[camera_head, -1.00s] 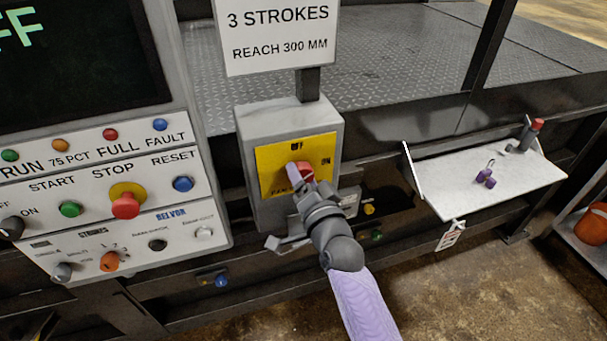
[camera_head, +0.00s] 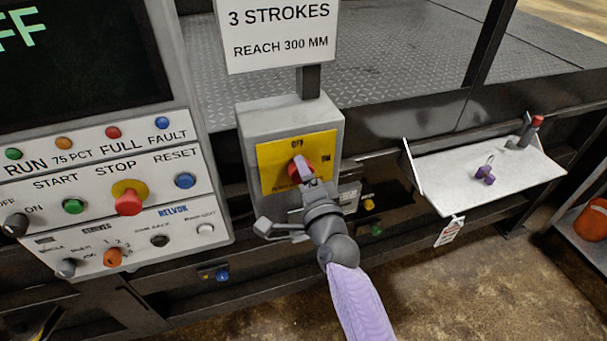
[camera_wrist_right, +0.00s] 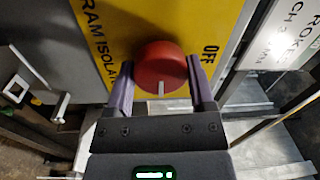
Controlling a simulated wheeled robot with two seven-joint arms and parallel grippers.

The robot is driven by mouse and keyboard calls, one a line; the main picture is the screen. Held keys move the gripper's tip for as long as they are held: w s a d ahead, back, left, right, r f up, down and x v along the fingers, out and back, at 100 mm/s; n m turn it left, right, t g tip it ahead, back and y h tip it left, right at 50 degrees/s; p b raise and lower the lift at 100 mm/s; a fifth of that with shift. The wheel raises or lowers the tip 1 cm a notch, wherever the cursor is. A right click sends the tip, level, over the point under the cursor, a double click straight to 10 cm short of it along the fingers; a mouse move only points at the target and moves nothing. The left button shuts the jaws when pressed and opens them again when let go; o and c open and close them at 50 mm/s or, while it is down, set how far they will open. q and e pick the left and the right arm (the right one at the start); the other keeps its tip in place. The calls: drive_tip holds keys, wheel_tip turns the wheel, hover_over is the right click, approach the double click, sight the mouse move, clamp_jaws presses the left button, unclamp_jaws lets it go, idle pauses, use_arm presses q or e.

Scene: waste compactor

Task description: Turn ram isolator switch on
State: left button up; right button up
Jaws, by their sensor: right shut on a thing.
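The ram isolator switch is a red round knob (camera_head: 299,170) on a yellow plate (camera_head: 275,165) on the front of a grey box (camera_head: 250,118). The plate has OFF at the top and ON at the right. My right gripper (camera_head: 303,174) is shut on the knob, with its fingers on either side of it. In the right wrist view the red knob (camera_wrist_right: 160,64) sits between the two purple fingers (camera_wrist_right: 160,85), and a white mark shows on its lower edge. My gripper hides part of the knob and plate lettering in the head view. My left gripper is not in view.
A control panel (camera_head: 100,215) with several buttons and knobs stands left of the box. A sign (camera_head: 278,35) stands above the box. A white shelf (camera_head: 445,185) at the right holds a small purple padlock (camera_head: 485,176). Dark machine framing lies below.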

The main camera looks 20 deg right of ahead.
idle(0.3)
drive_tip(key=o, duration=1.2)
drive_tip(key=s, duration=0.6)
drive_tip(key=s+b, duration=0.1)
drive_tip(key=s, duration=0.3)
drive_tip(key=shift+d+f, duration=0.15)
drive_tip(key=shift+f, duration=0.15)
